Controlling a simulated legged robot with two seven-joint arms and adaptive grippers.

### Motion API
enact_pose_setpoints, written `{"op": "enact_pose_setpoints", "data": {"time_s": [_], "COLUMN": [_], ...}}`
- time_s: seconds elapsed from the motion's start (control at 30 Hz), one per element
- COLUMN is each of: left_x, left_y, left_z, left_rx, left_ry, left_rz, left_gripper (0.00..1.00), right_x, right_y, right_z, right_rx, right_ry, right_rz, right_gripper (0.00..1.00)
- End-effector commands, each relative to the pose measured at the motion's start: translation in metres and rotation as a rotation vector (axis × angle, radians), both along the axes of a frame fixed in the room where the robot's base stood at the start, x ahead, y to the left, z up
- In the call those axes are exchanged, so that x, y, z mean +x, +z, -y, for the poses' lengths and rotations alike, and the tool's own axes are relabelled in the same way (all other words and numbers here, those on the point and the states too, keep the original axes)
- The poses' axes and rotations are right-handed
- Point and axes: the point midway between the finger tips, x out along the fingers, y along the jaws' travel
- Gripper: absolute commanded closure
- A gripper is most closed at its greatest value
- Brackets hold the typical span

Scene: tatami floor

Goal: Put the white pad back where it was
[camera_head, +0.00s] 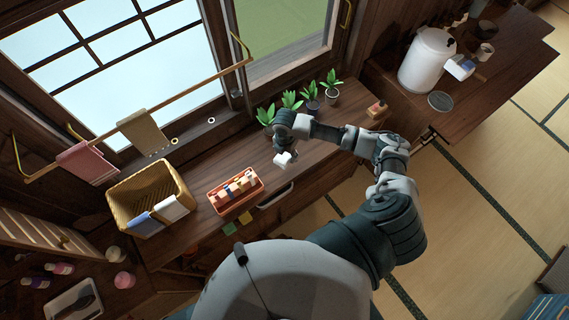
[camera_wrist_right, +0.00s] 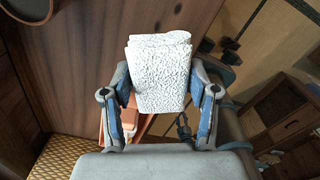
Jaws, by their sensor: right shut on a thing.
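The white pad (camera_head: 287,160) is in my right gripper (camera_head: 283,151), held above the dark wooden counter, to the right of the orange-red tray (camera_head: 212,204). In the right wrist view the pad (camera_wrist_right: 160,72) is a folded, rough-textured white block between the two fingers of my right gripper (camera_wrist_right: 160,98), which are shut on its sides. The tray holds several small blocks or bottles in a row; part of something orange-red shows below the pad in the wrist view. My left gripper is not in view.
A wicker basket (camera_head: 178,172) with white and blue cloths stands left of the tray. Several potted plants (camera_head: 291,100) line the window side. A towel rail (camera_head: 185,92) carries pink and olive towels. A white canister (camera_head: 427,60) stands at upper right. Bare counter (camera_head: 200,232) shows near the tray.

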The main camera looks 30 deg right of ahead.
Motion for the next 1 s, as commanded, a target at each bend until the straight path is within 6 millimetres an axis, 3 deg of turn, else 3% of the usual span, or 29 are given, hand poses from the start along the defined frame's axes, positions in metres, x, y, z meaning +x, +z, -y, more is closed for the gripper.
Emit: {"op": "enact_pose_setpoints", "data": {"time_s": [0.1,0.23,0.5,0.77,0.8,0.87,1.0], "left_x": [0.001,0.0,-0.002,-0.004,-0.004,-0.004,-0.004], "left_y": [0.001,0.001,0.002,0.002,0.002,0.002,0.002], "left_z": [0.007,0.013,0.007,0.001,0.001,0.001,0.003], "left_rx": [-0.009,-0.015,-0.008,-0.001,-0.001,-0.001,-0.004], "left_ry": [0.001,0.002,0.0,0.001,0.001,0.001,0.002], "left_rz": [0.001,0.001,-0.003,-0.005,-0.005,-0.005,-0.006], "left_gripper": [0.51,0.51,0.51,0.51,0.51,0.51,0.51], "right_x": [0.0,0.001,0.0,0.001,0.001,0.001,0.001], "right_y": [-0.024,-0.038,-0.073,-0.077,-0.077,-0.077,-0.077], "right_z": [-0.002,-0.005,-0.004,-0.002,-0.002,-0.002,-0.002], "right_rx": [0.002,0.0,0.002,0.003,0.003,0.003,0.002], "right_ry": [0.0,-0.001,-0.002,-0.001,-0.001,-0.001,-0.001], "right_rz": [-0.002,0.001,0.002,0.004,0.004,0.004,0.004], "right_gripper": [0.68,0.68,0.68,0.68,0.33,0.18,0.16]}}
